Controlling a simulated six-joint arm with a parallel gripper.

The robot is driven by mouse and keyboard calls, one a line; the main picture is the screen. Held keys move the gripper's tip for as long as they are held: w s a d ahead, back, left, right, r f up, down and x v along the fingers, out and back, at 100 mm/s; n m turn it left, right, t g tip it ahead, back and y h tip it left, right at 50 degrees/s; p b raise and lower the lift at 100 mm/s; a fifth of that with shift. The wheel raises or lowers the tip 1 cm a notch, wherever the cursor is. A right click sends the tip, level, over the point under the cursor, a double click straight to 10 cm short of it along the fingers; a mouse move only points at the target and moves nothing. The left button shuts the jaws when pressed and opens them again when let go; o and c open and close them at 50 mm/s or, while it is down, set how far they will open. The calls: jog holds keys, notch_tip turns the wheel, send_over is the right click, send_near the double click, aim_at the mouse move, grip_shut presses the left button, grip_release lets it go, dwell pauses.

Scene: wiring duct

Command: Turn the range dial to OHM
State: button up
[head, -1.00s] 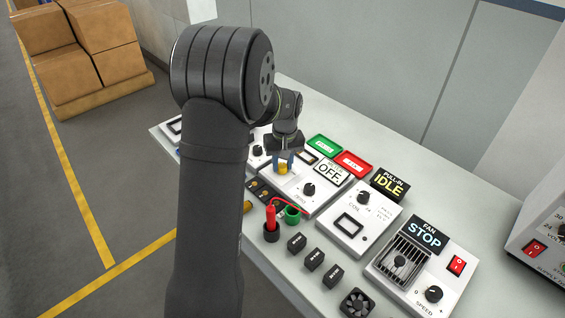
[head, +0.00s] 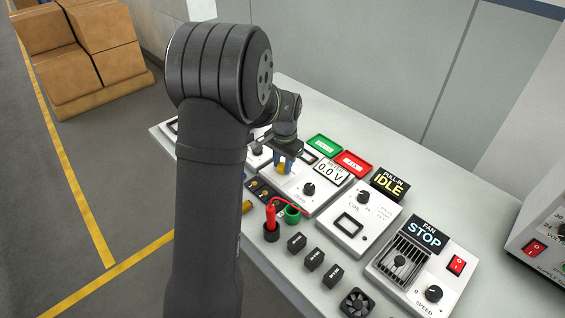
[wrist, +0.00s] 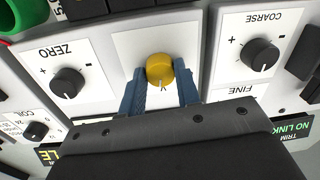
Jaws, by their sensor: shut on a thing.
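The yellow range dial (wrist: 160,68) sits on a white meter panel, between the blue fingers of my gripper (wrist: 161,90). The fingers are shut on its two sides. In the head view my gripper (head: 284,162) points down at the panel, with the yellow dial (head: 281,169) partly hidden between the fingers. The meter display (head: 330,170) reads "0.0 V".
A black ZERO knob (wrist: 67,83) and a COARSE knob (wrist: 259,55) flank the dial. Red and green sockets (head: 292,214), several black blocks (head: 314,260) and a fan unit (head: 402,262) stand nearby. Green and red trays (head: 354,163) lie behind.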

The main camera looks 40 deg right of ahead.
aim_at(282, 168)
jog(key=m, duration=0.4)
jog(key=shift+m, duration=2.9)
jog(key=o, duration=1)
jog(key=shift+a, duration=0.1)
jog(key=r, duration=1.7)
jog(key=shift+s+a+r, duration=0.2)
jog(key=shift+s+a, duration=0.1)
